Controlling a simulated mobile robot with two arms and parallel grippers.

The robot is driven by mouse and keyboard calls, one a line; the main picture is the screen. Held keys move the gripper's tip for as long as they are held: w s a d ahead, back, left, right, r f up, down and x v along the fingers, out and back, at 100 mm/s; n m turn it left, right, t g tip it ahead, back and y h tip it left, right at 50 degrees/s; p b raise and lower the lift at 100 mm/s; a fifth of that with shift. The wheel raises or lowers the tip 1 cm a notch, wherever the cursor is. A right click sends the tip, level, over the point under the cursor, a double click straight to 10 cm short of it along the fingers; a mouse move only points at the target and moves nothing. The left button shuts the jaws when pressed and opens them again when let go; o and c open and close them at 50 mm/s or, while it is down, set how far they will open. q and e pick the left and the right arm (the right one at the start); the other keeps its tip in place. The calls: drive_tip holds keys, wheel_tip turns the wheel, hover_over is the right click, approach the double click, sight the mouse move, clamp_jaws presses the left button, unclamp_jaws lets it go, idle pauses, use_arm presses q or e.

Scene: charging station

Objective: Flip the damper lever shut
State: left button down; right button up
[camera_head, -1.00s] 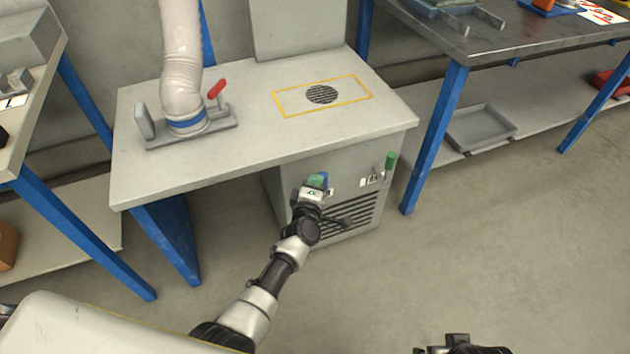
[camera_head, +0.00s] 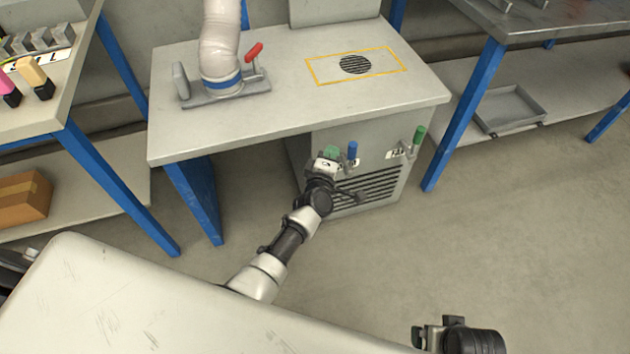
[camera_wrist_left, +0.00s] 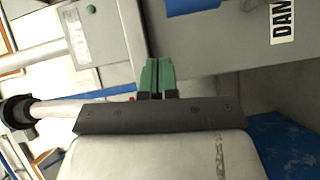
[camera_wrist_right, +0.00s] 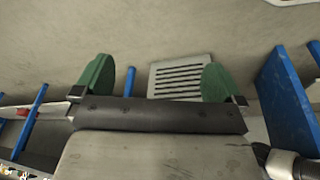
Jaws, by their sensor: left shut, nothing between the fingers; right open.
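The blue-handled lever (camera_head: 352,150) stands upright on the front of the grey cabinet (camera_head: 375,140). My right gripper (camera_head: 430,330) is open and empty, low at the right, far from the cabinet. The lever's base is partly hidden by my left gripper.
A green lever (camera_head: 418,136) with a label stands to the right on the same cabinet front. A red lever (camera_head: 254,50) is by the hose base on the tabletop (camera_head: 300,105). Blue-legged tables stand on both sides. The floor at right (camera_head: 520,230) is clear.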

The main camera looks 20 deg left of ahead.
use_arm(q)
drive_tip(key=s+p, duration=0.2)
drive_tip(key=s, duration=0.7)
drive_tip(key=shift+s+d+r, duration=0.2)
drive_tip(key=shift+r, duration=0.15)
use_arm(e)
wheel_tip(320, 180, down, 8)
drive_tip(key=s, duration=0.1)
drive_tip(key=shift+d+f, duration=0.15)
drive_tip(key=shift+d, duration=0.05)
use_arm(q)
drive_tip(key=shift+f, duration=0.1)
